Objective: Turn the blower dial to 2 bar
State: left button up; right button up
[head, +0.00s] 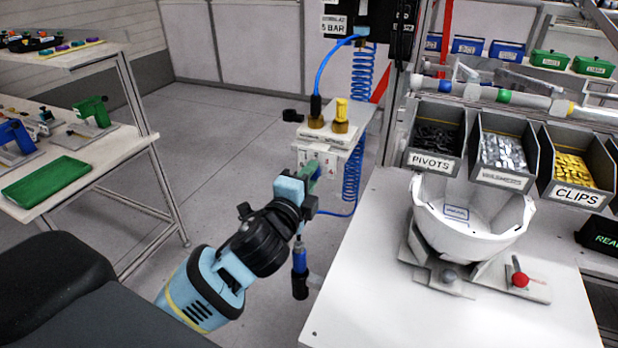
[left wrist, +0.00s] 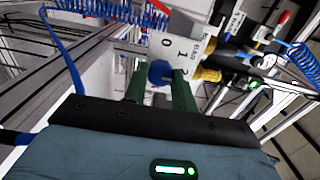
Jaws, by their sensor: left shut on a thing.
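The blower dial is a small round blue knob (left wrist: 159,72) on a white scale plate (left wrist: 183,42) marked 0, 1 and 2 in the left wrist view. My left gripper (left wrist: 159,78) has its two green fingers shut on the knob, one on each side. In the head view my left gripper (head: 312,176) reaches up to the white plate (head: 322,158), and its body hides the knob there. The fingers cover part of the dial, so I cannot tell which mark it points to. My right gripper is not in view.
Brass fittings (head: 340,124) and a blue hose (head: 322,72) sit above the plate. A coiled blue hose (head: 354,180) hangs beside it. On the right, a workbench (head: 370,290) holds a white helmet shell (head: 470,225) below bins. A shelf (head: 100,165) stands left.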

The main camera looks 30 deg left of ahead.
pick_arm(q)
jog(key=o, duration=1)
jog(key=s, duration=0.7)
jog(key=shift+d+f+b, duration=0.1)
jog(key=shift+d+b, duration=0.1)
jog(key=shift+b, duration=0.1)
jog(key=shift+s, duration=0.45)
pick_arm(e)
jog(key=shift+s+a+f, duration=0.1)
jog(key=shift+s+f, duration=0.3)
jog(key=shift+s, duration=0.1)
